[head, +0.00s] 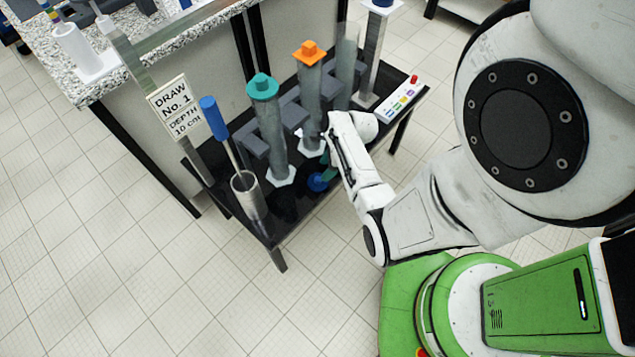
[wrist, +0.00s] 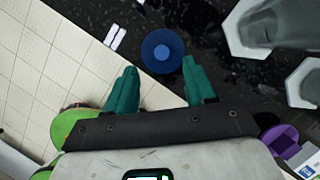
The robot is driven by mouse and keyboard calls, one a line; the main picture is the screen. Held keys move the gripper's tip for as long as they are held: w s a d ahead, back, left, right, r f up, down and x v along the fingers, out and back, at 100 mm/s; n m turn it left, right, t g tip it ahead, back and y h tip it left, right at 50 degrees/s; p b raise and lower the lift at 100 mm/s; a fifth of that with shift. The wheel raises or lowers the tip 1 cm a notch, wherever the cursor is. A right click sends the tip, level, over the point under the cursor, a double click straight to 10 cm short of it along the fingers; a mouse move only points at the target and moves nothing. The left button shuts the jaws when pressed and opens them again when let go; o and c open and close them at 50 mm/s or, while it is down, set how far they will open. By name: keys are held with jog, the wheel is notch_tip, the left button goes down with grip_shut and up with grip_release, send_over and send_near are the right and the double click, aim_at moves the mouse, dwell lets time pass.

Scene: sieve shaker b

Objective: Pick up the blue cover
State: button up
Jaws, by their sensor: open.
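The blue cover (head: 318,182) is a round blue piece lying on the black table, in front of the grey columns in the head view. In the head view my gripper (head: 328,172) is mostly hidden behind my own arm, close to the blue cover.
Grey columns with a teal cap (head: 262,87) and an orange cap (head: 309,51) stand behind. A metal cup (head: 248,195) holds a blue-handled tool (head: 214,118). A purple piece (wrist: 281,140) lies at the lower right in the wrist view. A sign (head: 175,107) stands at the left.

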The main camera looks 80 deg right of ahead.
aim_at(318, 179)
jog(key=shift+b+x, duration=0.65)
jog(key=shift+x, duration=2.8)
jog(key=shift+s+d, duration=0.15)
jog(key=shift+s, duration=0.05)
grip_shut()
